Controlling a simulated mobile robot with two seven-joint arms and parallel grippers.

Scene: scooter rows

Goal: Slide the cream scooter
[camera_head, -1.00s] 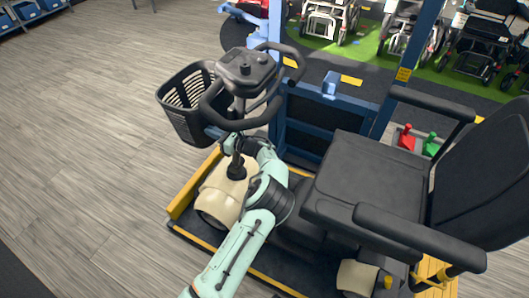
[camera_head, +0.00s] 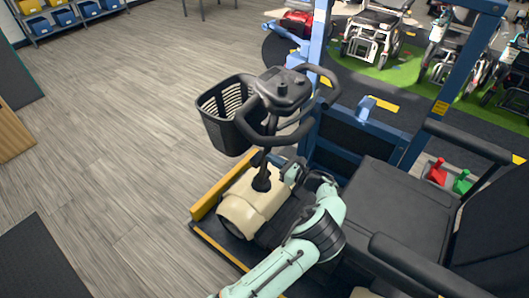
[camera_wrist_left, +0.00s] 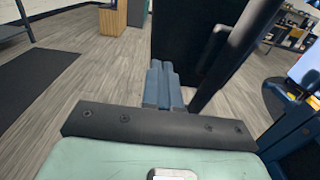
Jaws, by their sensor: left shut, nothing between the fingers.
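The cream scooter (camera_head: 243,208) stands on a dark platform with yellow edges, its front toward the left. It has a black basket (camera_head: 228,118), black handlebars (camera_head: 285,95) on a tiller, and a black seat (camera_head: 385,200). My left gripper (camera_head: 290,172) is just right of the lower tiller, at the seat side, low over the cream body. In the left wrist view its blue-grey fingers (camera_wrist_left: 163,86) are together with nothing between them. A dark panel lies beyond them and a black bar (camera_wrist_left: 235,55) slants close on their right. Contact cannot be told. My right gripper is not in view.
A blue frame (camera_head: 365,135) with posts stands behind the scooter. Several wheelchairs (camera_head: 375,35) stand on green matting at the back right. A red and a green knob (camera_head: 462,181) sit beyond the seat. Open wooden floor (camera_head: 110,140) lies to the left.

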